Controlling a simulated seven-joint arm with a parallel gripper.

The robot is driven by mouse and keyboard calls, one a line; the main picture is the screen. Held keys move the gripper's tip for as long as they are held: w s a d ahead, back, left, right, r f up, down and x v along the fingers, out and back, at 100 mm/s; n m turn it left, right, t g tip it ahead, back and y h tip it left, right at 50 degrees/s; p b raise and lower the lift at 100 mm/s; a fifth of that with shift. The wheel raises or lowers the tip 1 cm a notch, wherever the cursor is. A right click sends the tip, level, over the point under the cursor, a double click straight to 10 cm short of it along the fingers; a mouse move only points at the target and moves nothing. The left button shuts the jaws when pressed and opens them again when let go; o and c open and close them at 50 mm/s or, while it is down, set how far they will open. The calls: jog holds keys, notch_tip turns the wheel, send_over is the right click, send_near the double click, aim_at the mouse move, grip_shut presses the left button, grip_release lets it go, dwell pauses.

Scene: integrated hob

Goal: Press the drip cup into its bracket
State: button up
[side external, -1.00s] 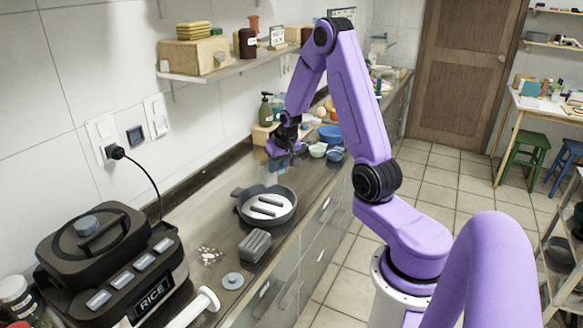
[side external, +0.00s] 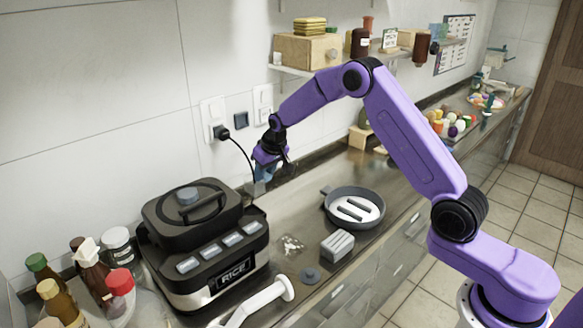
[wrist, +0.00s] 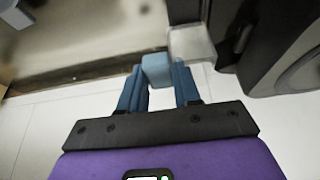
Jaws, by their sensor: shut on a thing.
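My gripper (side external: 268,170) is beside the back right of the rice cooker (side external: 205,235), near the wall and above the counter. In the wrist view its two blue fingers (wrist: 159,69) are shut on a light blue block (wrist: 156,64), which looks like the grip of the drip cup. The clear, boxy drip cup (wrist: 192,44) adjoins that block and lies just beyond the fingertips, close to the dark cooker side. In the side view a small pale shape (side external: 258,190) under the gripper seems to be the cup. I cannot make out the bracket or whether the cup touches it.
A black power cord (side external: 244,160) runs from the wall socket down behind the cooker, close to my gripper. A grey pan (side external: 355,207), a grey ribbed block (side external: 337,245), a dark disc (side external: 310,275) and a white-handled tool (side external: 265,298) lie on the counter. Bottles (side external: 90,280) stand left.

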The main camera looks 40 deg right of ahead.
aim_at(261, 189)
jog(key=shift+w+a, duration=0.15)
jog(key=shift+a, duration=0.6)
jog(key=shift+f, duration=2.9)
jog(key=shift+f, duration=1.45)
jog(key=o, duration=1)
